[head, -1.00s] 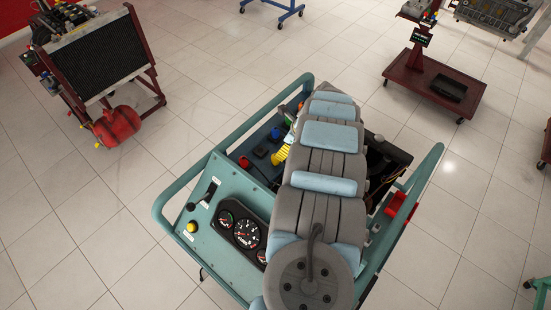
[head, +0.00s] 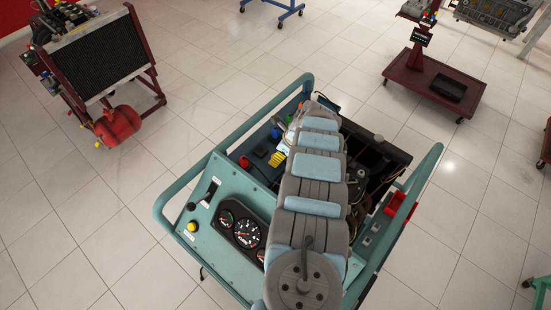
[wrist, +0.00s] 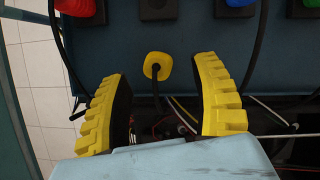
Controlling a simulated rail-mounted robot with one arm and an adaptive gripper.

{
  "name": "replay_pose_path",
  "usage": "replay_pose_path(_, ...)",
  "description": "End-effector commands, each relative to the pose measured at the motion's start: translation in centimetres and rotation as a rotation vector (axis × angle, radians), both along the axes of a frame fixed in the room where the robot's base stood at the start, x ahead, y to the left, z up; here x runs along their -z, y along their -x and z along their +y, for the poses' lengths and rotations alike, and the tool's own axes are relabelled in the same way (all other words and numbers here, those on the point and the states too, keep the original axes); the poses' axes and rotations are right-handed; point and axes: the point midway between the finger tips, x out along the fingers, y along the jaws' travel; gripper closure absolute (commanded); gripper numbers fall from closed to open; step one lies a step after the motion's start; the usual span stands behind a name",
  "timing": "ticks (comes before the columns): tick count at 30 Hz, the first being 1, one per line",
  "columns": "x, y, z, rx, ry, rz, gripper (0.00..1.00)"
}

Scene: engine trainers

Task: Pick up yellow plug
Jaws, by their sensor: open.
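The yellow plug (wrist: 157,66) sits on the side of a dark blue-grey panel in the wrist view, with a black cable hanging from it. My gripper (wrist: 163,70) is open, its two yellow ribbed fingers on either side of the plug with gaps to both. I cannot tell how far the fingertips are from the panel in depth. In the head view, a yellow ribbed finger of my gripper (head: 276,158) shows beside my arm. I cannot make out the yellow plug there.
A red plug (wrist: 76,5), a blue plug (wrist: 240,2) and black sockets line the panel top. Loose cables hang around the fingers. The engine trainer's teal frame (head: 172,190) and gauge panel (head: 205,240) surround the work area. Other trainers stand apart on the tiled floor.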

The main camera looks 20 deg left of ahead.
Motion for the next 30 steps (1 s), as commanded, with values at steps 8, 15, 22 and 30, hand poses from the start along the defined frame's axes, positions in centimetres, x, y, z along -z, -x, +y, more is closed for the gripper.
replay_pose_path(8, 1.9, 0.1, 0.8, -0.001, -0.001, -0.001, 0.37)
replay_pose_path(15, 3.2, 0.1, 1.3, 0.000, 0.000, 0.000, 0.37)
replay_pose_path(22, 3.2, 0.0, 1.4, 0.000, 0.000, -0.003, 0.37)
replay_pose_path(30, 3.2, 0.0, 1.4, 0.000, 0.001, -0.001, 0.60)
